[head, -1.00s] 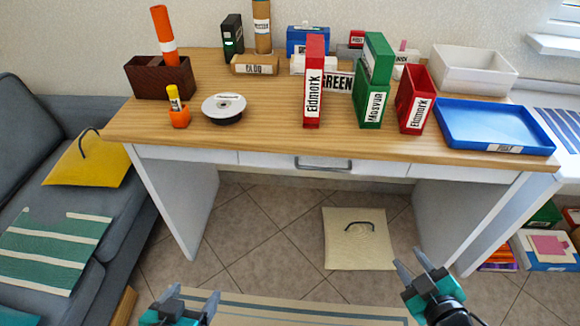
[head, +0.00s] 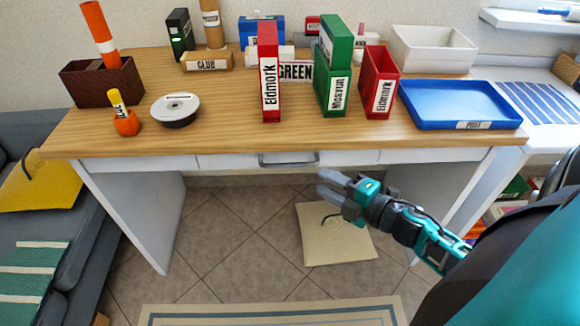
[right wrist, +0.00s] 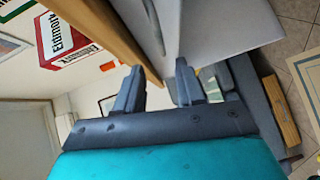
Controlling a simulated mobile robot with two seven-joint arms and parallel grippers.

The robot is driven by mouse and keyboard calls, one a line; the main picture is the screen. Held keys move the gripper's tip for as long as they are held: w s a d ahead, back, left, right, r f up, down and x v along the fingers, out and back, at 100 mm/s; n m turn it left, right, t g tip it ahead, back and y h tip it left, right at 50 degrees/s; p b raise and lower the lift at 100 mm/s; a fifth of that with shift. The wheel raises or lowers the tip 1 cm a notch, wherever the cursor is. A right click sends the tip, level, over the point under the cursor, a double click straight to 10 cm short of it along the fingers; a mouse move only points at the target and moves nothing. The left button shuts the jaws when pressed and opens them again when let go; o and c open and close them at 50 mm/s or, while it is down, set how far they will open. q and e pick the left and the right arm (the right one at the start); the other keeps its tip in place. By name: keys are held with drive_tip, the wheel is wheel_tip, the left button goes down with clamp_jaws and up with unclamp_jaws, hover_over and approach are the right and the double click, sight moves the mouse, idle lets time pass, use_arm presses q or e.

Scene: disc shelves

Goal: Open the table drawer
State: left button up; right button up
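The table (head: 220,138) has a wooden top and a white drawer front (head: 228,161) under its front edge. A grey bar handle (head: 288,162) is on the drawer, which looks closed. My right gripper (head: 322,183) is just below and to the right of the handle, apart from it, with its fingers open and empty. In the right wrist view the two fingers of the gripper (right wrist: 158,78) are spread, and the grey handle (right wrist: 153,25) shows beyond them. My left gripper is out of view.
On the tabletop stand several binders (head: 268,75), a blue tray (head: 460,122), a white bin (head: 425,50) and a white disc spool (head: 175,110). A beige cushion (head: 315,250) lies on the floor below. A grey sofa (head: 90,270) is at left.

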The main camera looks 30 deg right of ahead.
sight(292, 166)
drive_tip(key=x, duration=1)
drive_tip(key=shift+w+f+b, duration=0.1)
drive_tip(key=shift+f+b, duration=0.05)
drive_tip(key=shift+b, duration=0.2)
drive_tip(key=shift+c, duration=0.2)
clamp_jaws()
